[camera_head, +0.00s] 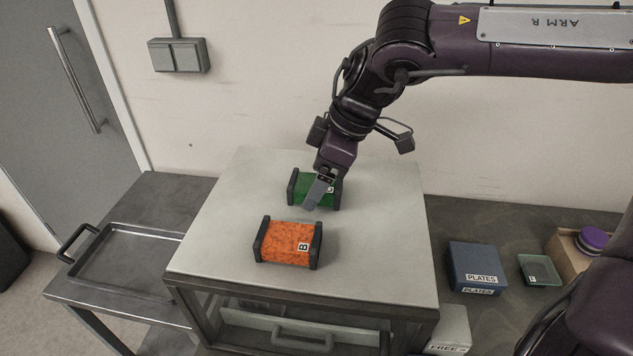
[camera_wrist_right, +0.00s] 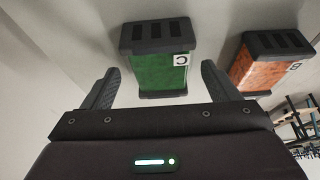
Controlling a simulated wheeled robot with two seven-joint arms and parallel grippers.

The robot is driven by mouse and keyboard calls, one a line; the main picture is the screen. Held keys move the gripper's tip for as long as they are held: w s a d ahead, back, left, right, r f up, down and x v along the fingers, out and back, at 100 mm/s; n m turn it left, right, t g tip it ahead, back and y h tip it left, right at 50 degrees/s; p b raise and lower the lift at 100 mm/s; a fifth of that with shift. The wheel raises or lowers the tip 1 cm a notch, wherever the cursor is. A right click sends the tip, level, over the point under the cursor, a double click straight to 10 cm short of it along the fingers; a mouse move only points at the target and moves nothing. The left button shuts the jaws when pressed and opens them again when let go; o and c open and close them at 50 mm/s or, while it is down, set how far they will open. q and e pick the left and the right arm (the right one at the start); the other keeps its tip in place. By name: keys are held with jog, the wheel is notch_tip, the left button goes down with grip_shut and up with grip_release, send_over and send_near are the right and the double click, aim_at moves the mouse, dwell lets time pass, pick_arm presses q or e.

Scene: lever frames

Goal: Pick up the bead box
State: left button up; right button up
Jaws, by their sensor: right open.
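An orange box (camera_head: 283,243) with dark end caps and a label that looks like "B" lies on the pale top of a cabinet. A green box (camera_head: 328,190) with dark end caps lies behind it; its label reads "C" in the right wrist view (camera_wrist_right: 158,70). The orange box also shows there, at upper right (camera_wrist_right: 268,68). No label spells out beads. My right gripper (camera_head: 314,194) is at the green box and hides part of it. Its open fingers (camera_wrist_right: 160,78) point toward the green box, with nothing visibly held. My left gripper is not in view.
The pale cabinet top (camera_head: 215,240) has free room left of the boxes. A metal tray (camera_head: 118,288) lies on the lower left table. At right are a blue "PLATES" box (camera_head: 475,263), a green dish (camera_head: 538,270) and a wooden box holding purple discs (camera_head: 592,239).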

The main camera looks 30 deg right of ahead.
jog(key=shift+w+a+f, duration=0.1)
jog(key=shift+a+f, duration=0.15)
jog(key=shift+f, duration=0.3)
jog(key=shift+f, duration=0.2)
jog(key=shift+c, duration=0.4)
jog(key=c, duration=1.1)
jog(key=shift+o, duration=0.2)
jog(key=shift+r, duration=0.15)
jog(key=shift+r, duration=0.15)
notch_tip(320, 180, up, 20)
jog(key=shift+b, duration=0.45)
